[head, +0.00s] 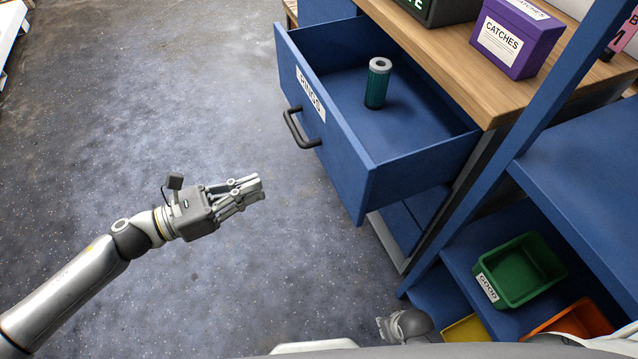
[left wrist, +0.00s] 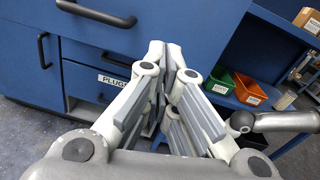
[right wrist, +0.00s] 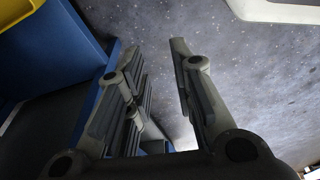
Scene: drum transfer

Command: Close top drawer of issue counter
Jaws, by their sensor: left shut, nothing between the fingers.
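The top drawer (head: 345,150) of the blue issue counter (head: 470,90) stands pulled out, with a white label and a dark bar handle (head: 300,130) on its front. A dark green cylinder with a pale top (head: 377,85) stands upright inside it. My left gripper (head: 258,188) is shut and empty, left of and below the handle, apart from the drawer front. In the left wrist view its fingers (left wrist: 165,60) point towards blue drawer fronts, one labelled PLUGS (left wrist: 113,81). My right gripper (right wrist: 155,70) is open and empty in the right wrist view, over the floor beside blue shelving.
A purple CATCHES box (head: 515,40) and a dark green box (head: 435,8) stand on the wooden top. Blue shelving (head: 590,170) at right holds a green bin (head: 520,270), a yellow bin (head: 467,330) and an orange bin (head: 575,322). The floor (head: 180,110) left of the drawer is clear.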

